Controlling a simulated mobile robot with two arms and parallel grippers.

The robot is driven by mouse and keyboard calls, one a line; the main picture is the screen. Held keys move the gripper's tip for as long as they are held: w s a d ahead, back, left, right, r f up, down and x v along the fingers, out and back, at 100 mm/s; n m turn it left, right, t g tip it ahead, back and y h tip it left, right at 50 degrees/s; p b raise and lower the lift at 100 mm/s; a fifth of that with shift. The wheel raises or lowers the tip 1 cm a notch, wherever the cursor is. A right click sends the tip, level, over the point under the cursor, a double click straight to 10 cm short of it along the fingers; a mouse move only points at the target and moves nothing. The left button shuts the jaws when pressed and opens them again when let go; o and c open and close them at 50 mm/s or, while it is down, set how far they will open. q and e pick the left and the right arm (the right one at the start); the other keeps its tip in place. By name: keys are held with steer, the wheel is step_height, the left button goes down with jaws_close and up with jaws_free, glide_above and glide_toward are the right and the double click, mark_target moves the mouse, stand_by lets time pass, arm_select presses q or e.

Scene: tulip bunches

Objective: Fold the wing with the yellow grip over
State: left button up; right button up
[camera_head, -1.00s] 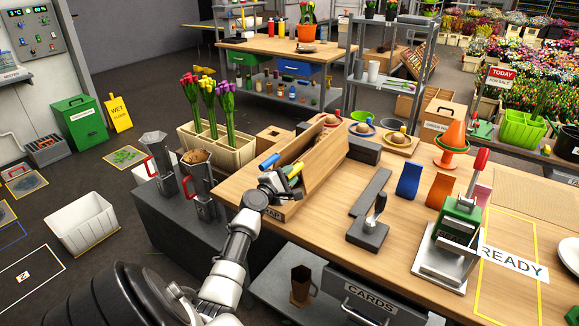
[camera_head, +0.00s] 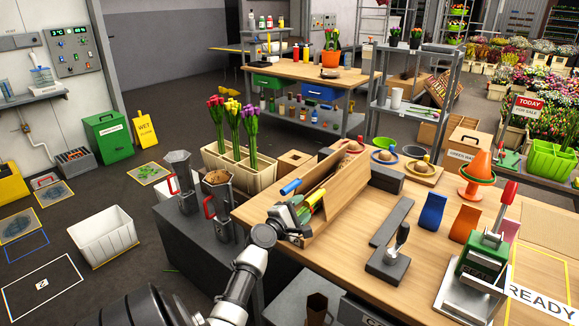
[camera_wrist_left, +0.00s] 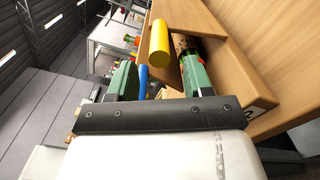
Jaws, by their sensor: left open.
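The wooden wrapping trough (camera_head: 345,187) with raised sides stands at the left end of the workbench. Near its front end are a blue grip (camera_head: 290,187) and a yellow grip, which shows clearly in the left wrist view (camera_wrist_left: 160,43). The blue grip also shows there (camera_wrist_left: 143,82), partly behind a finger. My left gripper (camera_head: 305,206) is at the front end of the trough. Its green fingers (camera_wrist_left: 161,72) are open, one on each side of the yellow grip in the picture; contact cannot be told. The wing under the grip is partly hidden. My right gripper is not in view.
Moka pots (camera_head: 218,205) and a cream planter with tulip bunches (camera_head: 240,168) stand left of the trough. A dark stamp-like tool (camera_head: 388,265) and a green press (camera_head: 480,257) stand to the right. Bare bench top lies between them.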

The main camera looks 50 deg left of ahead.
arm_select(q)
steer(key=v, duration=0.6)
steer(key=shift+s, duration=0.2)
